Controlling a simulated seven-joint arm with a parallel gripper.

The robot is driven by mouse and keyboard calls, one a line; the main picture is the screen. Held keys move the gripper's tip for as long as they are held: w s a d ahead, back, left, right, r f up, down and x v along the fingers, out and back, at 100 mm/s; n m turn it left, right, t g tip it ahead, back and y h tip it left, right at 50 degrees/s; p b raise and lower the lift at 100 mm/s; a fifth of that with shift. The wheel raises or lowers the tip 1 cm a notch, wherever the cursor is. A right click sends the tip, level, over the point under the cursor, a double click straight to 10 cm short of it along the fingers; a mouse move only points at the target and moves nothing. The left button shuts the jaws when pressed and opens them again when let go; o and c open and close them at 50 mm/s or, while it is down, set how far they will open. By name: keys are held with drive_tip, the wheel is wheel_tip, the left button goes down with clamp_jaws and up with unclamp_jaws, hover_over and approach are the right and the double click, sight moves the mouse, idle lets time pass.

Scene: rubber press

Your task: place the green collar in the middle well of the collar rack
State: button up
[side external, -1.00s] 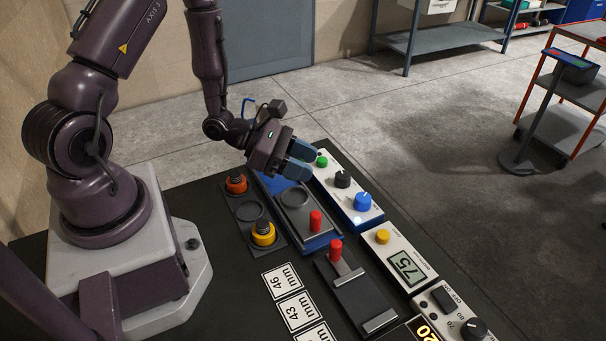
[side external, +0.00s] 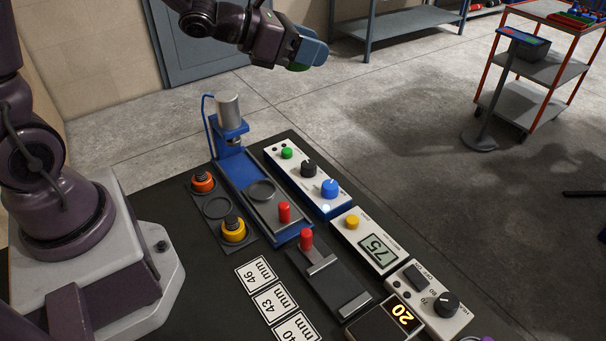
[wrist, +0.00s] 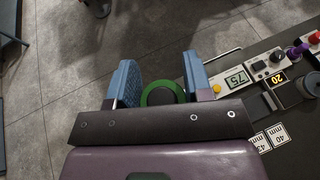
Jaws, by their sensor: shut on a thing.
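My gripper (side external: 303,55) has blue fingers and is raised high above the far end of the table. It is shut on the green collar (side external: 297,67), whose lower edge shows under the fingers. In the wrist view, the green collar (wrist: 147,98) shows as a ring between the two fingers (wrist: 160,85). The collar rack (side external: 250,240) is a dark plate at the table's left. Its far well holds an orange collar (side external: 203,183) and its near well a yellow collar (side external: 233,232). The middle well (side external: 217,208) is empty. My gripper is well above and to the right of the rack.
A blue press (side external: 229,130) with a grey cylinder stands right beside the rack, with a round recess and red-handled slide. A control box (side external: 308,178) with knobs lies further right. Number cards (side external: 256,273) lie in front of the rack. A trolley (side external: 545,60) stands off the table.

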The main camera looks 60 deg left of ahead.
drive_tip(key=shift+d+r, duration=0.15)
drive_tip(key=shift+r, duration=0.55)
drive_tip(key=s+d+f+m+g+h, duration=0.1)
drive_tip(key=s+d+f+m+h, duration=0.1)
drive_tip(key=f, duration=0.4)
drive_tip(key=s+d+f+m+g+h, duration=0.2)
drive_tip(key=s+d+f, duration=0.1)
drive_tip(key=d+f, duration=0.3)
drive_tip(key=s+d+f+m+g+h, duration=0.1)
drive_tip(key=s+d+f+m+h, duration=0.1)
drive_tip(key=f, duration=0.4)
drive_tip(key=shift+s+d+f+m+g, duration=0.2)
drive_tip(key=shift+s+d+m+g, duration=0.1)
drive_tip(key=shift+s+d, duration=0.65)
drive_tip(key=s+d+f+m+g, duration=0.2)
drive_tip(key=s+d+m+g, duration=0.2)
drive_tip(key=s+m+g, duration=0.55)
drive_tip(key=s+d+f+m+g, duration=0.2)
drive_tip(key=s+d+m+g, duration=0.35)
drive_tip(key=s, duration=0.75)
drive_tip(key=shift+g, duration=0.9)
drive_tip(key=shift+a+f, duration=0.35)
drive_tip(key=shift+f, duration=1)
drive_tip(key=shift+a+f, duration=0.3)
drive_tip(key=shift+f, duration=1.05)
drive_tip(key=shift+a+f, duration=0.35)
drive_tip(key=shift+f, duration=1)
